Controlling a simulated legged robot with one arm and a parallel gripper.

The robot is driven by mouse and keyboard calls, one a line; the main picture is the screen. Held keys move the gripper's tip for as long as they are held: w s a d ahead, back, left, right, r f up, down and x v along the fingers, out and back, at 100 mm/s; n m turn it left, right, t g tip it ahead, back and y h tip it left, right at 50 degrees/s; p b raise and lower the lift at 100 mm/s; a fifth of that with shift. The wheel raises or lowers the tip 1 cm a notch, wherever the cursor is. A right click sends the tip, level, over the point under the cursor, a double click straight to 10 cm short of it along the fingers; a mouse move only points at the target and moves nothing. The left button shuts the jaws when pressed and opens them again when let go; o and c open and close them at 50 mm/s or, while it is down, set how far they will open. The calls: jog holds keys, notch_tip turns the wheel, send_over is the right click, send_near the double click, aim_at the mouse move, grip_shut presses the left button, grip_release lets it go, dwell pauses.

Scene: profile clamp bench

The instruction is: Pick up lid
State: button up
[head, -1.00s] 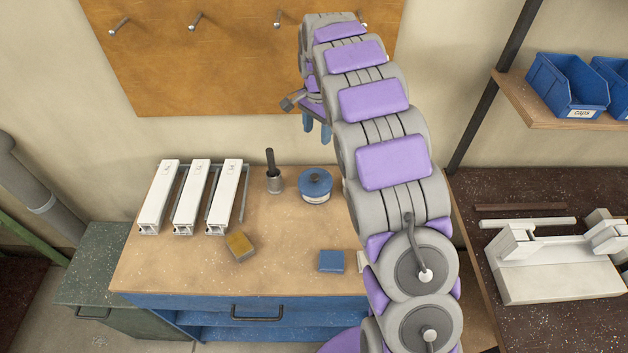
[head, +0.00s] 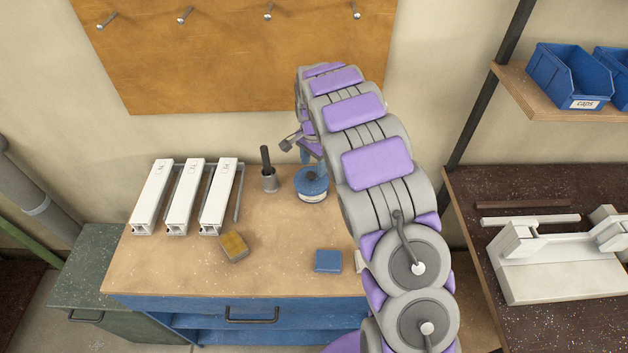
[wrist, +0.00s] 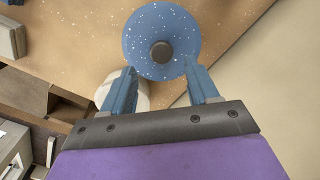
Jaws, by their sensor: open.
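The lid (wrist: 163,22) is a round blue speckled disc with a dark knob (wrist: 161,52) at its centre. In the head view it sits on a round container (head: 311,196) with a pale label, at the back of the wooden bench, partly hidden by my gripper. My gripper (wrist: 161,80) has two blue fingers, open and empty. In the wrist view the fingertips are spread to either side, just short of the knob. The gripper also shows in the head view (head: 311,160), above the lid, with its fingertips partly hidden.
A dark-handled tool stands in a metal cup (head: 269,180) left of the container. White profiles (head: 185,197) lie on a rack further left. A yellow-brown block (head: 233,246) and a blue block (head: 328,261) lie on the bench (head: 190,268). A pegboard (head: 230,55) hangs behind.

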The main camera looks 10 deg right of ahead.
aim_at(310, 174)
jog(key=f, duration=0.2)
jog(key=shift+a+f, duration=0.4)
jog(key=shift+a+f+b, duration=0.2)
jog(key=shift+a+b, duration=0.1)
jog(key=shift+a, duration=0.05)
jog(key=shift+d, duration=0.55)
jog(key=c, duration=0.4)
jog(key=shift+c, duration=0.7)
jog(key=shift+a, duration=0.4)
grip_shut()
